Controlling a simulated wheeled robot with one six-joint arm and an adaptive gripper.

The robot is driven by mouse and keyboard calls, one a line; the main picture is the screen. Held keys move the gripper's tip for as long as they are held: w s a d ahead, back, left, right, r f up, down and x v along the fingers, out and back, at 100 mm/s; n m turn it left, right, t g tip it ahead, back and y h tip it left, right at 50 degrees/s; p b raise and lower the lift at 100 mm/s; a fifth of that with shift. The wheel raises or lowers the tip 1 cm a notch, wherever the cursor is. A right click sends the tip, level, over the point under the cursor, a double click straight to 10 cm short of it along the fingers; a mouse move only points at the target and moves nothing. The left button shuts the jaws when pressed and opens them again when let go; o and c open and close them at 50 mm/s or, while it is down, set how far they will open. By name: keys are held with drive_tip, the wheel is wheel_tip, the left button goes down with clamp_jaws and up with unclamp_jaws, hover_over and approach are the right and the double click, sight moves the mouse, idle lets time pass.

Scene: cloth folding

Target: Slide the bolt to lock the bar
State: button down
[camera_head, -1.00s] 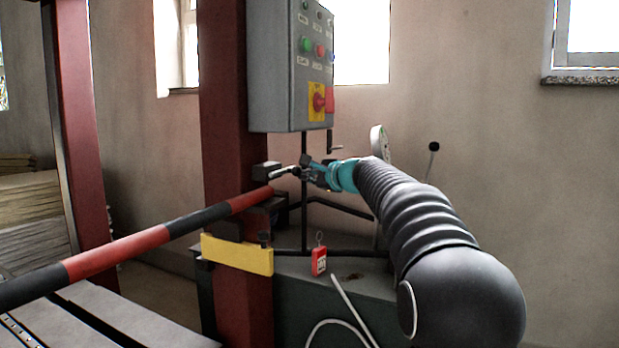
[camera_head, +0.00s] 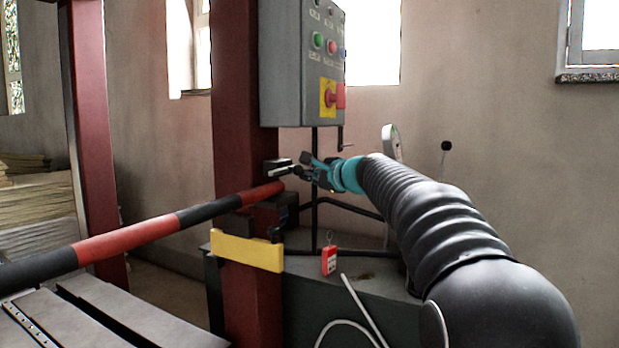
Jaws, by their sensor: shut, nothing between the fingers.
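The bar (camera_head: 153,230), striped red and black, runs from the lower left up to the dark red post. Its right end sits by a dark bracket (camera_head: 268,212) on the post. Just above that end, a small dark block with a light metal bolt (camera_head: 279,170) is fixed to the post. My gripper (camera_head: 302,169), dark with a teal wrist, is at the bolt's right end, pointing left. Its fingers are shut with nothing seen between them. Whether they touch the bolt is too small to tell.
A grey control box (camera_head: 296,62) with buttons and a red switch hangs above my gripper. A yellow plate (camera_head: 247,251) crosses the post below the bar. A red padlock (camera_head: 329,261) and a white cable (camera_head: 357,308) are at the green cabinet.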

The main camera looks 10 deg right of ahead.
drive_tip(key=s+d+b, duration=0.1)
drive_tip(key=s+d, duration=0.5)
drive_tip(key=d, duration=0.1)
drive_tip(key=shift+s, duration=0.35)
drive_tip(key=shift+f, duration=0.15)
